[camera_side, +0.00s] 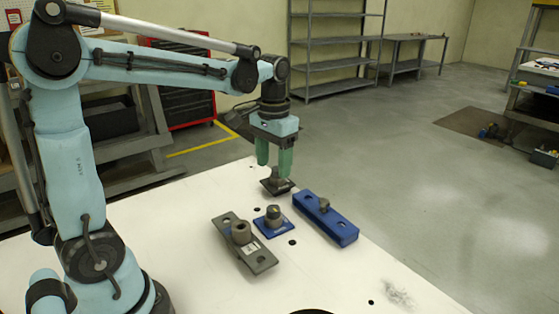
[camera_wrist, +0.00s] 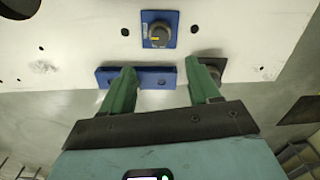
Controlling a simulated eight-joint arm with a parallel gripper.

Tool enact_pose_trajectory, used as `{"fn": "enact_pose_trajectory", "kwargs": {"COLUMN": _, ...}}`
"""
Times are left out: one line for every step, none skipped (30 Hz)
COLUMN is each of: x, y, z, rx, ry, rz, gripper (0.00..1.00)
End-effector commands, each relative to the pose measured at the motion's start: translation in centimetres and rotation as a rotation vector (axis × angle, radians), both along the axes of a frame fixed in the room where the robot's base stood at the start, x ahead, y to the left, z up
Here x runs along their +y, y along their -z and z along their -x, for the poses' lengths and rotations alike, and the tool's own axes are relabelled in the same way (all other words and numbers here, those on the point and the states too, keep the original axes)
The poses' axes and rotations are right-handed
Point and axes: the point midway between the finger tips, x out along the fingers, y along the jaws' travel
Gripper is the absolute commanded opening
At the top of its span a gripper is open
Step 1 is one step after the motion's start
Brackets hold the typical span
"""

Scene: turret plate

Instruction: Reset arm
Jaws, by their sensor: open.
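My gripper (camera_side: 274,169) has two green fingers pointing down, and it is open and empty. In the side view it is over the far part of the white table, just above or in front of a dark plate with a knob (camera_side: 277,184); the exact gap is unclear. In the wrist view the spread fingers (camera_wrist: 160,70) partly cover a long blue block (camera_wrist: 152,78) and a dark plate beside the right finger (camera_wrist: 217,66).
On the white table (camera_side: 210,285) stand a small blue plate with a dark knob (camera_side: 273,222), a long blue block with a grey knob (camera_side: 340,228) and a grey plate with a cylinder (camera_side: 258,258). The table front is mostly clear. Shelves (camera_side: 335,65) stand far behind.

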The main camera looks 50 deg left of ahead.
Motion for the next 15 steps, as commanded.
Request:
{"fn": "enact_pose_trajectory", "kwargs": {"x": 0.0, "y": -0.1, "z": 0.0, "rx": 0.0, "ry": 0.0, "rz": 0.0, "gripper": 0.61}}
{"fn": "enact_pose_trajectory", "kwargs": {"x": 0.0, "y": -0.1, "z": 0.0, "rx": 0.0, "ry": 0.0, "rz": 0.0, "gripper": 0.61}}
{"fn": "enact_pose_trajectory", "kwargs": {"x": 0.0, "y": -0.1, "z": 0.0, "rx": 0.0, "ry": 0.0, "rz": 0.0, "gripper": 0.61}}
{"fn": "enact_pose_trajectory", "kwargs": {"x": 0.0, "y": -0.1, "z": 0.0, "rx": 0.0, "ry": 0.0, "rz": 0.0, "gripper": 0.61}}
{"fn": "enact_pose_trajectory", "kwargs": {"x": 0.0, "y": -0.1, "z": 0.0, "rx": 0.0, "ry": 0.0, "rz": 0.0, "gripper": 0.61}}
{"fn": "enact_pose_trajectory", "kwargs": {"x": 0.0, "y": -0.1, "z": 0.0, "rx": 0.0, "ry": 0.0, "rz": 0.0, "gripper": 0.61}}
{"fn": "enact_pose_trajectory", "kwargs": {"x": 0.0, "y": -0.1, "z": 0.0, "rx": 0.0, "ry": 0.0, "rz": 0.0, "gripper": 0.61}}
{"fn": "enact_pose_trajectory", "kwargs": {"x": 0.0, "y": -0.1, "z": 0.0, "rx": 0.0, "ry": 0.0, "rz": 0.0, "gripper": 0.61}}
{"fn": "enact_pose_trajectory", "kwargs": {"x": 0.0, "y": -0.1, "z": 0.0, "rx": -0.002, "ry": 0.0, "rz": 0.0, "gripper": 0.61}}
{"fn": "enact_pose_trajectory", "kwargs": {"x": -0.1, "y": -0.1, "z": 0.1, "rx": -0.005, "ry": 0.001, "rz": -0.001, "gripper": 0.61}}
{"fn": "enact_pose_trajectory", "kwargs": {"x": -0.2, "y": -0.1, "z": 0.2, "rx": -0.011, "ry": 0.003, "rz": -0.002, "gripper": 0.61}}
{"fn": "enact_pose_trajectory", "kwargs": {"x": -0.4, "y": -0.2, "z": 0.4, "rx": -0.022, "ry": 0.006, "rz": -0.003, "gripper": 0.61}}
{"fn": "enact_pose_trajectory", "kwargs": {"x": -0.6, "y": -0.2, "z": 0.6, "rx": -0.034, "ry": 0.01, "rz": -0.006, "gripper": 0.61}}
{"fn": "enact_pose_trajectory", "kwargs": {"x": -0.8, "y": -0.3, "z": 0.8, "rx": -0.05, "ry": 0.015, "rz": -0.008, "gripper": 0.61}}
{"fn": "enact_pose_trajectory", "kwargs": {"x": -1.2, "y": -0.4, "z": 1.2, "rx": -0.076, "ry": 0.021, "rz": -0.012, "gripper": 0.61}}
